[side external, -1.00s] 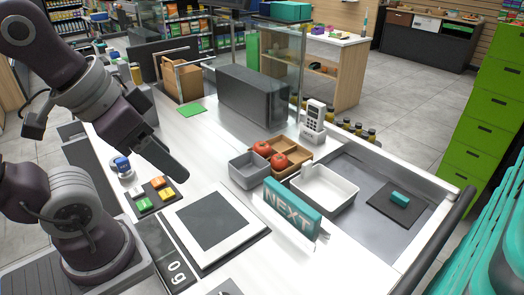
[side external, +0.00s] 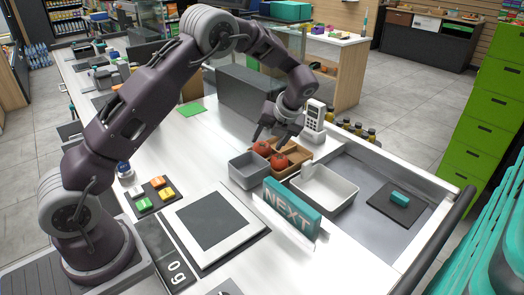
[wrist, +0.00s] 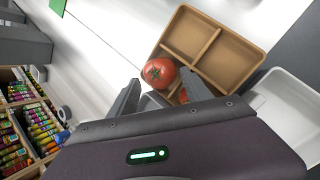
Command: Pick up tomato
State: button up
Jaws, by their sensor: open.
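Two red tomatoes lie in a brown divided tray (wrist: 213,36). In the side view they are the left tomato (side external: 262,147) and the right tomato (side external: 279,161). In the wrist view one whole tomato (wrist: 158,72) shows between and just beyond my fingertips, and a second tomato (wrist: 183,95) is mostly hidden behind the right finger. My gripper (side external: 267,136) is open and points down above the tray, close to the left tomato. It also shows in the wrist view (wrist: 159,82), with nothing between its fingers.
A grey bin (side external: 249,171) stands left of the tray, and a white bin (side external: 327,190) stands to its right. A card terminal (side external: 315,118) is behind the tray. A teal NEXT sign (side external: 291,206) stands in front.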

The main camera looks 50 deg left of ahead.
aim_at(263, 146)
jog(key=x, duration=0.4)
jog(key=shift+s+a+f, duration=0.2)
jog(key=shift+s, duration=0.1)
jog(key=c, duration=0.3)
jog(key=shift+d, duration=0.1)
jog(key=c, duration=0.8)
jog(key=shift+o, duration=0.2)
jog(key=r, duration=0.8)
jog(key=shift+w, duration=0.25)
jog(key=shift+s+d+r, duration=0.45)
jog(key=shift+d+r, duration=0.1)
jog(key=shift+r, duration=0.3)
jog(key=s+d+n+g, duration=0.1)
jog(key=s+d+n, duration=0.2)
jog(key=s, duration=0.9)
jog(key=s+d+f+n+g, duration=0.1)
jog(key=s+d+n+g, duration=0.1)
jog(key=s+d, duration=0.6)
jog(key=s, duration=0.4)
jog(key=shift+f+n+h, duration=0.25)
jog(key=shift+n+h, duration=0.05)
jog(key=shift+n, duration=0.1)
jog(key=shift+d, duration=0.15)
